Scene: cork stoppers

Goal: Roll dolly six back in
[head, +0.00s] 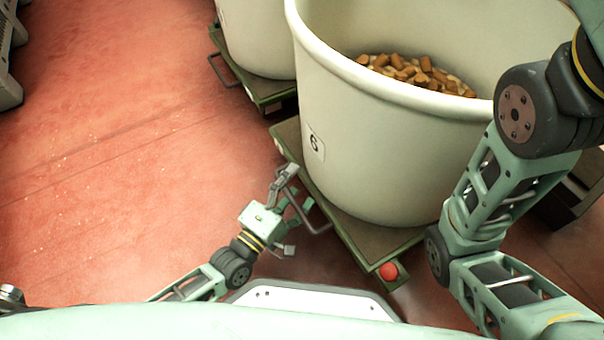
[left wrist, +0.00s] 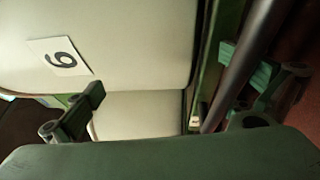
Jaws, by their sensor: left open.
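The dolly (head: 372,252) is a low dark green platform carrying a large cream tub (head: 400,150) labelled 6 (head: 315,144). A grey bar handle (head: 316,226) sticks out from its near left side. My left gripper (head: 296,208) is open at this handle. In the left wrist view, the gripper (left wrist: 165,85) has its fingers wide apart, and the handle bar (left wrist: 240,65) runs close to the right finger. I cannot tell whether they touch. The label (left wrist: 58,57) shows there too. My right arm crosses the right side of the head view; its gripper is not seen.
Cork stoppers (head: 420,74) lie in the tub. Another cream tub (head: 258,35) stands behind on its own dolly (head: 262,88), with a small gap between. Red floor (head: 130,150) is clear to the left.

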